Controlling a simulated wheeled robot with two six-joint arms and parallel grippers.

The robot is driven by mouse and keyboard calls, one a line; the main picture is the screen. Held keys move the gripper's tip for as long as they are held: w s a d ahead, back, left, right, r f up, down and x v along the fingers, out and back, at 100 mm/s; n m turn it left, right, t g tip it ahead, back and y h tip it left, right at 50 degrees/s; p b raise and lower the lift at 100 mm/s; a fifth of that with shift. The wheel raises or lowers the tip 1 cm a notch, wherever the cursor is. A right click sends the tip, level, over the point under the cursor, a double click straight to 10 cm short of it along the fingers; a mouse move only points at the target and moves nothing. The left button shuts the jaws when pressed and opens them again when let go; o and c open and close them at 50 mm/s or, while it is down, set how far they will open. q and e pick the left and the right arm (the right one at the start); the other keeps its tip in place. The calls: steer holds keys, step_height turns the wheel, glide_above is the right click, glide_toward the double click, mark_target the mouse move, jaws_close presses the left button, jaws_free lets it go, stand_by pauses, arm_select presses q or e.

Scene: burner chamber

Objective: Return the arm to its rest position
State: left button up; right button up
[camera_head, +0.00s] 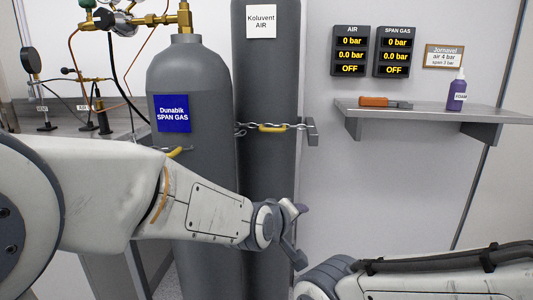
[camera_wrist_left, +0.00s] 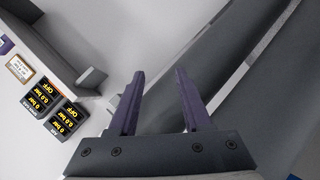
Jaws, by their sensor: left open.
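My left arm comes in from the left in the head view and reaches in front of the grey gas cylinders. My left gripper (camera_head: 297,228) is at the lower middle, in front of the Koluvent AIR cylinder (camera_head: 268,90). In the left wrist view, the left gripper (camera_wrist_left: 158,100) has its two purple fingers apart with nothing between them. Another arm link of mine shows at the lower right of the head view; the right gripper is out of frame.
The Dunabik SPAN GAS cylinder (camera_head: 190,75) stands beside the AIR cylinder, with a chain (camera_head: 270,128) there. A wall shelf (camera_head: 430,113) holds an orange-handled tool (camera_head: 380,102) and a purple FOAM bottle (camera_head: 457,92). Displays (camera_head: 352,52) read 0 bar and OFF.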

arm_select(q)
steer(key=s+a+f+m+g+y, duration=0.2)
steer(key=s+a+f+m+g, duration=0.2)
steer(key=s, duration=0.6)
steer(key=s+a+f+m+g+y, duration=0.1)
steer(key=s+a+f+m+g, duration=0.3)
steer(key=s, duration=0.6)
steer(key=s+a+f+m+g+y, duration=0.25)
steer(key=s+a+m, duration=0.2)
steer(key=s, duration=0.55)
step_height(320, 180, up, 28)
steer(key=d+p, duration=0.1)
steer(key=p, duration=2.7)
steer(key=shift+w+d+f+h, duration=0.15)
steer(key=shift+w+f+h, duration=0.1)
steer(key=shift+h, duration=0.1)
steer(key=shift+m, duration=0.25)
